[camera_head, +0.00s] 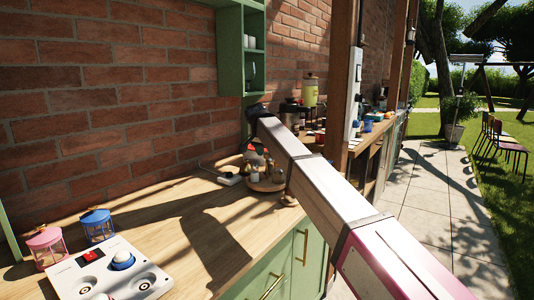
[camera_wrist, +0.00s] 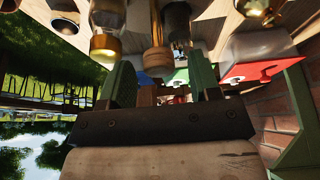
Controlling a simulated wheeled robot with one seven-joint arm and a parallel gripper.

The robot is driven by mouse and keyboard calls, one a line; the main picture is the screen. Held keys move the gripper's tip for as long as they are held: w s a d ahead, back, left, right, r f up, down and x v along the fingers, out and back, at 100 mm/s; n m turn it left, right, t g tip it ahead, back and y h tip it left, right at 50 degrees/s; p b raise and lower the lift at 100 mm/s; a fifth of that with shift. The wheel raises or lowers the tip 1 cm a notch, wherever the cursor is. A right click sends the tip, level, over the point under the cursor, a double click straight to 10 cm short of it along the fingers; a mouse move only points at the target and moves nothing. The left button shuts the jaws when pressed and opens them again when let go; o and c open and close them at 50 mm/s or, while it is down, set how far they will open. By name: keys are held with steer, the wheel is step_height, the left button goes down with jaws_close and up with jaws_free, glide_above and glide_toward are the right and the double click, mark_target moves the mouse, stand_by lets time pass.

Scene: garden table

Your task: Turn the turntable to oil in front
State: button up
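The turntable (camera_head: 266,186) is a small round wooden tray on the counter, partly hidden by my arm. Several small jars and bottles (camera_head: 256,164) crowd on it; I cannot tell which one is oil. My gripper is hidden in the head view by my arm. In the wrist view, which is upside down, my gripper (camera_wrist: 160,75) shows two green fingers spread apart, with nothing clearly clamped. Beyond them stand a gold-and-glass container (camera_wrist: 106,42) and a slim wooden-and-brass piece (camera_wrist: 156,58); I cannot tell whether either touches a finger.
A white panel with knobs (camera_head: 112,272), a pink lantern (camera_head: 48,245) and a blue lantern (camera_head: 98,225) stand at the front left. A green shelf (camera_head: 230,50) hangs on the brick wall. A wooden post (camera_head: 343,80) rises beyond my arm. The middle counter (camera_head: 180,220) is clear.

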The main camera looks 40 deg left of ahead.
steer(key=v, duration=1)
steer(key=shift+s+r, duration=0.2)
steer(key=shift+r, duration=0.1)
